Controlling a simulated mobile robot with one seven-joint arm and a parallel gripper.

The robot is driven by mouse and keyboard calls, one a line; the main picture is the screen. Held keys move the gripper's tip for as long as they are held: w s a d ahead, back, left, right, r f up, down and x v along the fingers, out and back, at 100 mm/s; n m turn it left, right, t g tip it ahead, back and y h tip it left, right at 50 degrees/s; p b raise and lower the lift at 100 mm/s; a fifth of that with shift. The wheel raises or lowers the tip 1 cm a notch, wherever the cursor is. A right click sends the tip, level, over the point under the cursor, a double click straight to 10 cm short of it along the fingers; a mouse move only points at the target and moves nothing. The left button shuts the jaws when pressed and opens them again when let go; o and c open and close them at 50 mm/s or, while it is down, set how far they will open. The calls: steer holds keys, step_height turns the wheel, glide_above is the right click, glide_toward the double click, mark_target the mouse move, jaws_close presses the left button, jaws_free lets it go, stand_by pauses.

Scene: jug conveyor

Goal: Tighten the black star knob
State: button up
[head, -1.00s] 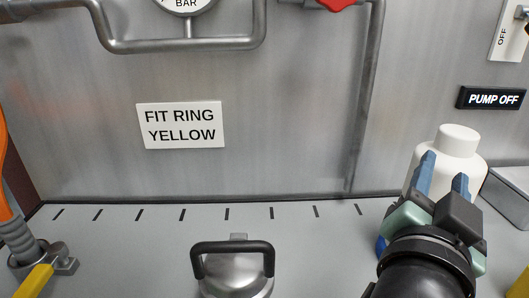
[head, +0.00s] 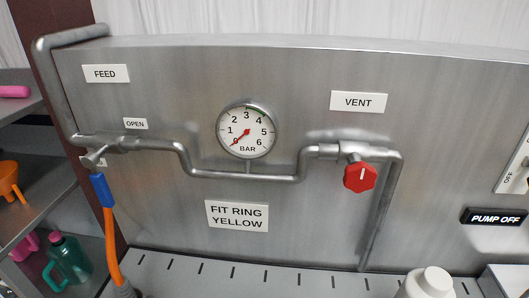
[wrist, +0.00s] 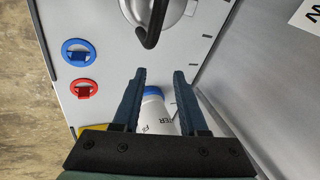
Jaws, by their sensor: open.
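No black star knob shows in either view now. My gripper (wrist: 162,76) shows in the wrist view with its two dark blue fingers apart and nothing held between them. A white bottle (wrist: 158,117) with lettering and a blue end shows between and below the fingers; I cannot tell if they touch it. A metal lid with a black bar handle (wrist: 154,22) is at the top of the wrist view, beyond the fingertips. The head view does not show my gripper.
The head view shows a metal panel with a gauge (head: 247,131) near 0, a red vent knob (head: 360,177) and a "FIT RING YELLOW" sign (head: 237,216). A blue ring (wrist: 78,52) and a red ring (wrist: 84,88) lie left in the wrist view. Shelves (head: 40,190) stand left.

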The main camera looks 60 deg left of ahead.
steer(key=s+d+m+g+h+p, duration=0.2)
steer(key=s+g+h+p, duration=0.3)
steer(key=s, duration=0.6)
step_height(320, 180, down, 12)
steer(key=shift+a+f+t+y+p, duration=0.15)
steer(key=shift+t+y+p, duration=0.25)
steer(key=shift+y+p, duration=0.6)
jaws_close()
